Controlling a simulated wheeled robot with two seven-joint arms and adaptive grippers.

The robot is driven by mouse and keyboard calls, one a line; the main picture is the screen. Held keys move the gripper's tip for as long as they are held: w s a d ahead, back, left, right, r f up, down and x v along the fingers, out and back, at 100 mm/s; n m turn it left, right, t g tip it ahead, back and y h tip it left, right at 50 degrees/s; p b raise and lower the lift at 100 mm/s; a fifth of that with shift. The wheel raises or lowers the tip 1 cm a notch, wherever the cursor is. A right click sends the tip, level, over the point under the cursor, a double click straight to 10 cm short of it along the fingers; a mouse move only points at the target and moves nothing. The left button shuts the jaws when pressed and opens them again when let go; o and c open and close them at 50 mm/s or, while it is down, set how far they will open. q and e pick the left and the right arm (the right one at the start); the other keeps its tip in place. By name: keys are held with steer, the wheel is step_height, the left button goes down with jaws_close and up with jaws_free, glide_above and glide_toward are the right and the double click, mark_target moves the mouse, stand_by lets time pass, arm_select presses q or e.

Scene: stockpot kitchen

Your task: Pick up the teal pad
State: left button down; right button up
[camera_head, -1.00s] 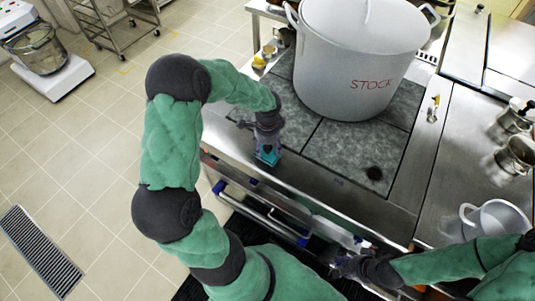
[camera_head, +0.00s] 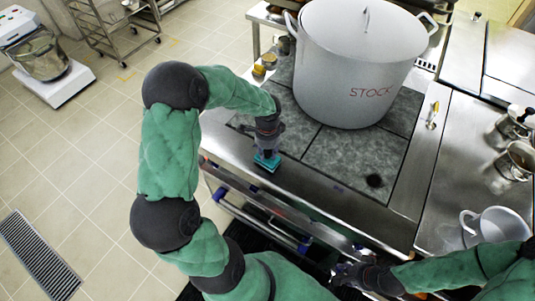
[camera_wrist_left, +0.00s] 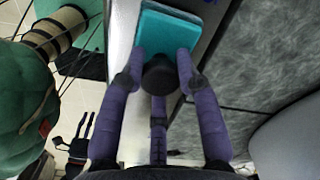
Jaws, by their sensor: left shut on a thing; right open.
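The teal pad (camera_head: 267,163) is a small flat block at the front steel edge of the stove, left of the stockpot. My left gripper (camera_head: 267,152) comes down over it from above and is shut on it. In the left wrist view the pad (camera_wrist_left: 172,30) shows between and beyond the purple fingers of the left gripper (camera_wrist_left: 162,68). Whether the pad still touches the steel cannot be told. My right gripper (camera_head: 342,274) is open and empty, low in front of the stove, and partly hard to make out.
A large white stockpot (camera_head: 350,65) marked STOCK stands on the dark stove plates (camera_head: 352,158). Small yellow-topped containers (camera_head: 264,65) stand at the stove's back left. A white pot (camera_head: 494,226) and metal vessels are on the right counter. A blue-ended rail (camera_head: 255,218) runs along the stove front.

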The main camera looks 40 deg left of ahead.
arm_select(q)
steer(key=s+d+r+p, duration=0.2)
steer(key=s+d+r, duration=0.6)
steer(key=d+r, duration=0.3)
steer(key=shift+s+d+r+p, duration=0.15)
steer(key=shift+d+r+p, duration=0.05)
steer(key=shift+r+p, duration=0.1)
